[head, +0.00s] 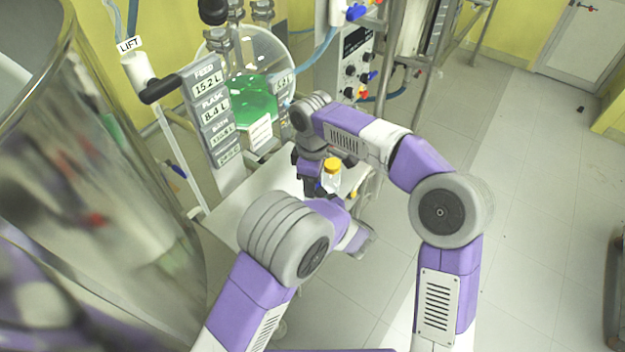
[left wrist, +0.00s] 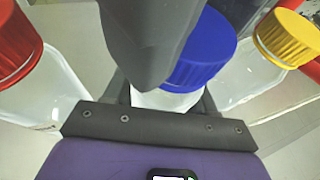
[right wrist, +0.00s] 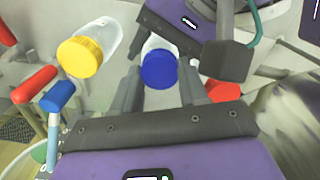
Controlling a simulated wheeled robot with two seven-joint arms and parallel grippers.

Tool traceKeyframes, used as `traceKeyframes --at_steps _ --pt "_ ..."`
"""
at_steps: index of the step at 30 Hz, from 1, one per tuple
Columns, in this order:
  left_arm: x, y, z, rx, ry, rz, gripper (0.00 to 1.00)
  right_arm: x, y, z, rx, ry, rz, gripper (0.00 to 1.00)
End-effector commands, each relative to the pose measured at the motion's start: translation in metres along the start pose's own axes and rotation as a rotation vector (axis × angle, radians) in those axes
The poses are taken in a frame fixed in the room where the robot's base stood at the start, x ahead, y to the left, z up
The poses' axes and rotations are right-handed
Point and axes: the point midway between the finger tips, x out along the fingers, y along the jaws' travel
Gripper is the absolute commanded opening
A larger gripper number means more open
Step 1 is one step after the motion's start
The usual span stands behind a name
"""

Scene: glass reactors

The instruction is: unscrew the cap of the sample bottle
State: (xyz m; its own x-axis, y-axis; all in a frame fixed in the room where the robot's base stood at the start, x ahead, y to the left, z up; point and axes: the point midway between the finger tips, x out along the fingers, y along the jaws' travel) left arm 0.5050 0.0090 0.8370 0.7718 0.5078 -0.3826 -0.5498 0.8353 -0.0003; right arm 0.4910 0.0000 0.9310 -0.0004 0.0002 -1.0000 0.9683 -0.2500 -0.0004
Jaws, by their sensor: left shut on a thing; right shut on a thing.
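A bottle with a blue cap (right wrist: 159,68) is between my two grippers; the cap also shows in the left wrist view (left wrist: 208,50). My left gripper (left wrist: 165,98) is shut on the pale bottle body below the cap. My right gripper (right wrist: 158,85) is shut at the blue cap, with a finger on each side of it. A large grey part of my right gripper hides some of the cap in the left wrist view. In the head view my arms mostly cover this bottle.
A bottle with a yellow cap (head: 332,164) stands close beside the grippers. A bottle with a red cap (left wrist: 14,45) is on the other side. A white table (head: 240,205) lies below. A glass flask of green liquid (head: 255,98) is behind.

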Motion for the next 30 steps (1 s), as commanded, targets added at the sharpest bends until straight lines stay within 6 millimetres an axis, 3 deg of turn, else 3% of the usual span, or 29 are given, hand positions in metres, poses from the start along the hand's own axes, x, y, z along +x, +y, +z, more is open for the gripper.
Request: traceKeyframes --at_steps 4,13,14,18,26,30 --pt "0.0 0.0 0.0 0.0 0.0 0.0 0.0 0.0 0.0 0.0 -0.093 0.0 0.001 0.07" --pt "0.0 0.0 0.0 0.0 0.0 0.0 0.0 0.0 0.0 0.0 -0.103 0.0 0.001 0.07" --pt "0.0 0.0 0.0 0.0 0.0 0.0 0.0 0.0 0.0 0.0 -0.103 0.0 0.001 0.48" --pt "0.0 0.0 0.0 0.0 0.0 0.0 0.0 0.0 0.0 0.0 -0.102 -0.001 0.0 0.69" --pt "0.001 0.0 0.001 -0.001 0.0 0.002 0.0 -0.002 -0.001 0.0 -0.102 -0.003 -0.003 0.69" --pt "0.002 0.001 0.0 0.0 0.001 0.003 0.0 -0.018 -0.001 0.0 -0.101 -0.002 0.0 0.69"
